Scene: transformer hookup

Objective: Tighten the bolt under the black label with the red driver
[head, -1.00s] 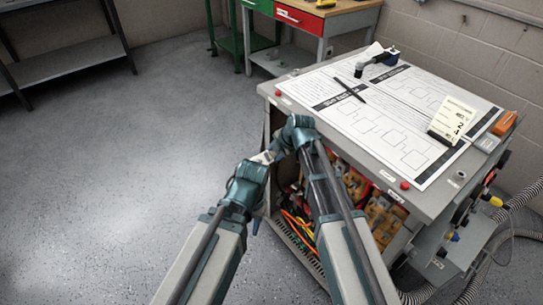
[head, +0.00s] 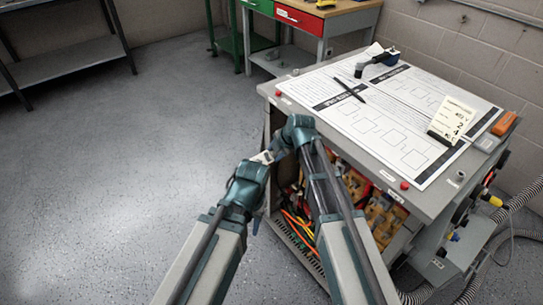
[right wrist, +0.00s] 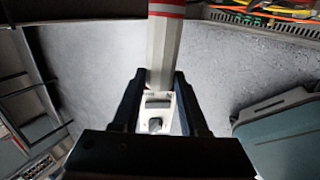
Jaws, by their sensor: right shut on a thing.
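My right arm reaches to the open front of the grey cabinet, and my right gripper (head: 265,157) shows only in part there. In the right wrist view its dark fingers (right wrist: 158,92) are shut on a pale grey, faceted handle (right wrist: 165,50) with a red band at the top edge. I take this to be the driver; its tip is out of view. My left wrist (head: 246,180) is close beside the right one, and its fingers cannot be made out. The bolt and its black label cannot be made out.
The cabinet top (head: 270,88) carries printed sheets, a black pen (head: 350,91), a folded card (head: 453,119) and an orange device (head: 504,123). Coloured cables (head: 298,225) and orange-brown parts fill the cabinet's inside. The floor (head: 110,190) to the left is clear.

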